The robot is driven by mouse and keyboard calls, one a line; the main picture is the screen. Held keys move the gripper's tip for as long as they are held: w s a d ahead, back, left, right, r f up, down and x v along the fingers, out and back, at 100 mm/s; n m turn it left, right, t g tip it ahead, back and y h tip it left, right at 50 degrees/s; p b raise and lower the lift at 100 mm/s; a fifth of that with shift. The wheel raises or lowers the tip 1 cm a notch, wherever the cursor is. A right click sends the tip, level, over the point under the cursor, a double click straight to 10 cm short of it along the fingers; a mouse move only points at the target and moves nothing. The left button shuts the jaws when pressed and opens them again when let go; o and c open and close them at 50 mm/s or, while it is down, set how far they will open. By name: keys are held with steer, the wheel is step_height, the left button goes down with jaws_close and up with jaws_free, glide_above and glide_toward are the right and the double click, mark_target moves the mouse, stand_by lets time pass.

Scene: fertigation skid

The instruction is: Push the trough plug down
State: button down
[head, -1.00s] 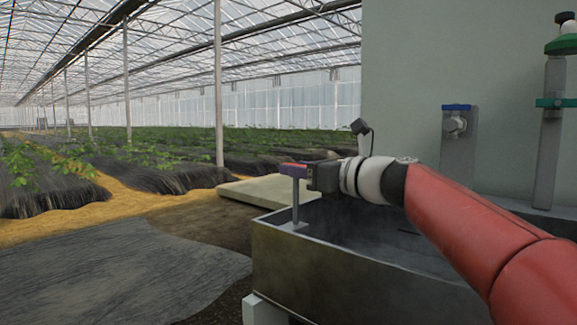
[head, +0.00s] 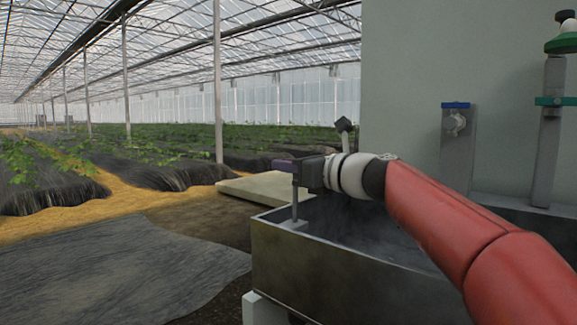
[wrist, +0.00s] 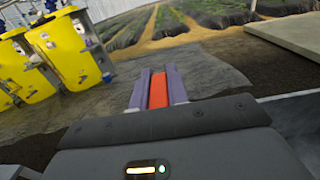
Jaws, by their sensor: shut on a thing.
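The trough plug shows in the head view as a thin grey upright stem (head: 295,200) at the near left corner of the grey metal trough (head: 340,275). Its red handle (wrist: 158,92) shows between the two purple-grey fingers in the wrist view. My gripper (head: 284,164) reaches in from the right at the top of the stem and is shut on the handle. The fingers hide most of the handle in the head view. The stem stands upright, its top well above the trough rim. The foot of the stem meets a small grey block at the corner.
A grey post with a blue-topped tap (head: 456,120) and a pipe with green fittings (head: 550,130) stand at the right by the wall. A pale slab (head: 262,190) lies behind the trough. Yellow containers (wrist: 70,50) show in the wrist view. Open ground lies left of the trough.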

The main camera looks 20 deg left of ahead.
steer(key=b, duration=0.4)
glide_above(295, 216)
steer(key=x, duration=0.2)
steer(key=f, duration=0.4)
steer(key=shift+w+f, duration=0.2)
steer(key=shift+f, duration=0.2)
steer(key=shift+p, duration=0.35)
steer(key=c, duration=1.4)
jaws_free()
steer(key=shift+r, duration=0.1)
steer(key=shift+o, duration=0.2)
steer(key=shift+d, duration=0.2)
steer(key=v, duration=0.7)
steer(key=shift+d+b, duration=0.25)
steer(key=shift+b, duration=0.05)
